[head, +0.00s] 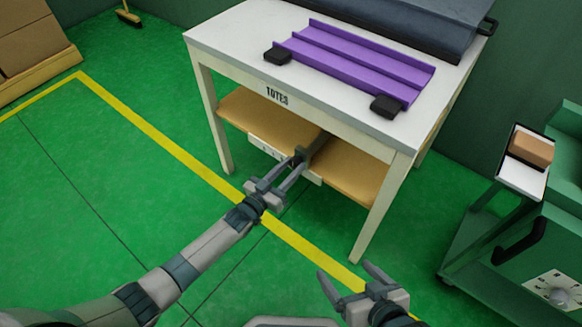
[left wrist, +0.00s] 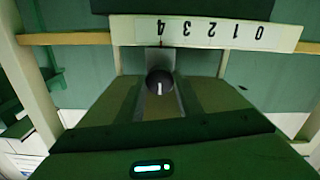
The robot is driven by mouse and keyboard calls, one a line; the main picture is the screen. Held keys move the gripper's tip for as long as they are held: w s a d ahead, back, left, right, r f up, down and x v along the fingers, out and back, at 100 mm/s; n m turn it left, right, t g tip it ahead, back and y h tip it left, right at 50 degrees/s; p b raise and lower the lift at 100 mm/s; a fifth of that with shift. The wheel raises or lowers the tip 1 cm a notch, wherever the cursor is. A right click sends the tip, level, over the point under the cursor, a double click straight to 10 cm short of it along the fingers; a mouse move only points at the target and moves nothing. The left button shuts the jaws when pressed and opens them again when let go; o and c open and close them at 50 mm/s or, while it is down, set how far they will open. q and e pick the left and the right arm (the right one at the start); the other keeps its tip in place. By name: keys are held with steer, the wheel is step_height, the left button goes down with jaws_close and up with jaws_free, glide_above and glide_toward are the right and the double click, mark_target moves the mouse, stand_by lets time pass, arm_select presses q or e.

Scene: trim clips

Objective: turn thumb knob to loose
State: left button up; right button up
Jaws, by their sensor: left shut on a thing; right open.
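The thumb knob (left wrist: 160,82) is a dark round knob with a short white mark, seen in the left wrist view. The mark runs up and down in that picture. The knob sits at the end of a grey bar (left wrist: 160,61), below the numeral 4 of an upside-down white number strip (left wrist: 203,32). In the head view my left gripper (head: 291,170) reaches under the table, its fingertips at the dark bar (head: 317,144), shut on the knob, which they mostly hide there. My right gripper (head: 345,270) is open and empty, in front of the table.
The white table (head: 225,42) has a wooden shelf (head: 345,172) below. A purple channel piece (head: 350,62) with black end blocks lies on top. A green cart (head: 510,265) stands at right. The green floor (head: 70,190) at left is clear.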

mark_target(293, 166)
arm_select(q)
steer(key=shift+f, duration=0.1)
steer(key=o, duration=1)
steer(key=shift+o, duration=0.2)
steer(key=shift+s+a, duration=0.35)
steer(key=shift+s, duration=0.05)
steer(key=shift+p+v, duration=0.35)
steer(key=shift+v, duration=0.75)
steer(key=p+v, duration=0.1)
steer(key=v, duration=1.3)
arm_select(e)
steer(key=shift+s+d+f+g+h, duration=0.5)
steer(key=shift+s+d+f+g, duration=0.45)
steer(key=shift+s+d+g, duration=0.2)
arm_select(q)
steer(key=shift+s, duration=0.1)
arm_select(e)
steer(key=shift+w+r, duration=0.1)
steer(key=shift+w, duration=0.05)
